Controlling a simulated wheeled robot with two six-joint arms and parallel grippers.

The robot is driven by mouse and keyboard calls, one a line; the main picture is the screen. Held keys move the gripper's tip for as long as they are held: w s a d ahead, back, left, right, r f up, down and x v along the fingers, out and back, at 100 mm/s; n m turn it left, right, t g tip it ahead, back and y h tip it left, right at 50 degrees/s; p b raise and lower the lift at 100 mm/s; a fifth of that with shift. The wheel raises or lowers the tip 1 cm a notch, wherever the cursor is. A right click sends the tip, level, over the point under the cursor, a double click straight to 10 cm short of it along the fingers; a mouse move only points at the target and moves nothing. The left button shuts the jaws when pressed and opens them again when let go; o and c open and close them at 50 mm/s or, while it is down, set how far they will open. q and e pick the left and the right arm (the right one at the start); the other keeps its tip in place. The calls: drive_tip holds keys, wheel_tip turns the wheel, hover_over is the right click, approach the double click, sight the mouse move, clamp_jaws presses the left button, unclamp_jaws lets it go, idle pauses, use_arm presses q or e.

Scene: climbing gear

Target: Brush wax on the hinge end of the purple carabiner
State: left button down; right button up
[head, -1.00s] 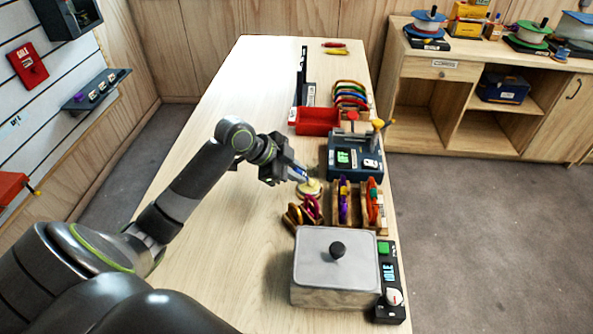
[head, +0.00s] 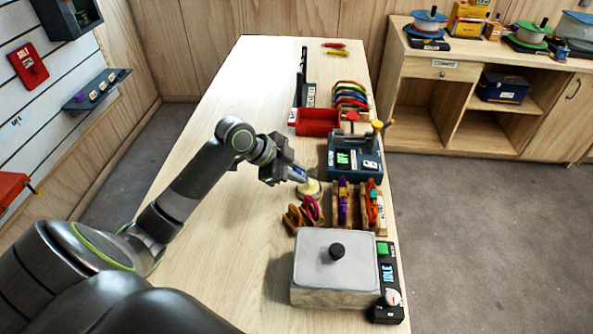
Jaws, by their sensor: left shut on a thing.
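My left gripper (head: 290,174) is shut on a small blue-handled brush (head: 299,176), angled down to the right. The brush's lower end is at a round, pale yellow wax tin (head: 310,189); I cannot tell whether it touches the wax. A purple carabiner (head: 343,200) stands upright in a wooden rack (head: 348,222) to the right of the tin. Which end of it is the hinge is too small to tell. My right gripper is not in view.
An orange carabiner (head: 373,204) stands in the rack beside it, and pink and brown pieces (head: 304,210) sit in a holder in front of the tin. A grey lidded box (head: 330,275) is nearer, a blue device (head: 355,158) and red bin (head: 315,122) farther. The table's left side is clear.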

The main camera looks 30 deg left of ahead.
use_arm(q)
drive_tip(key=shift+r+p, duration=2.7)
drive_tip(key=shift+r, duration=0.6)
